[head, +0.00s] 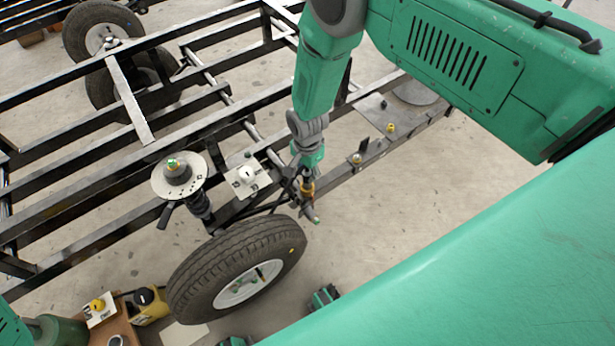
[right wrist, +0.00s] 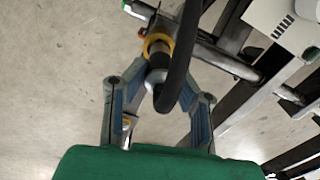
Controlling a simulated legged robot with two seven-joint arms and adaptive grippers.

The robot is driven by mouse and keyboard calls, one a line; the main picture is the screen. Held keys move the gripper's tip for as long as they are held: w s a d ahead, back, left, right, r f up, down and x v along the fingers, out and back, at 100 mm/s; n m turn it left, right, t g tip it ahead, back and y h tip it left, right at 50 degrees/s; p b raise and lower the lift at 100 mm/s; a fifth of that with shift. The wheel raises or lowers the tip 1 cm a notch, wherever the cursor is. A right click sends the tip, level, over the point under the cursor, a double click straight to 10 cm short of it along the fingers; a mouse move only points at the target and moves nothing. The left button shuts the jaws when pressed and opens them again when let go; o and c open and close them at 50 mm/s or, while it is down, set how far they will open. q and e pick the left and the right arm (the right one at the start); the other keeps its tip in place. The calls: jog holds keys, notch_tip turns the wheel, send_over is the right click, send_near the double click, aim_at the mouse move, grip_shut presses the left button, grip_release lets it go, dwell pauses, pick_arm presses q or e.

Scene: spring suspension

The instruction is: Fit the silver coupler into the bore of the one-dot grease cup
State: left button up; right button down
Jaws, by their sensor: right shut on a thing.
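My right gripper (head: 307,172) points down beside the frame, above the inner side of the near wheel. In the right wrist view its fingers (right wrist: 159,72) are shut on the silver coupler (right wrist: 154,74), whose black hose (right wrist: 178,75) loops in front and hides part of it. A gold ring (right wrist: 158,42) shows just past the fingertips, and also in the head view (head: 307,190). I cannot tell whether the coupler touches the ring. Small yellow-topped cups stand on the rail, one nearer (head: 357,159) and one farther (head: 391,128). Their dots are too small to read.
The black frame (head: 130,170) fills the left and middle. A near wheel (head: 235,265), a strut with a round plate (head: 178,178) and a white plate (head: 247,175) stand left of the gripper. A wooden bench (head: 118,328) is at bottom left.

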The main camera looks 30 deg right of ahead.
notch_tip(320, 180, down, 2)
jog(key=shift+a+f, duration=0.1)
jog(key=shift+a, duration=0.05)
jog(key=shift+r, duration=0.2)
jog(key=shift+d+f, duration=0.15)
jog(key=shift+d, duration=0.05)
jog(key=c, duration=1.3)
grip_release()
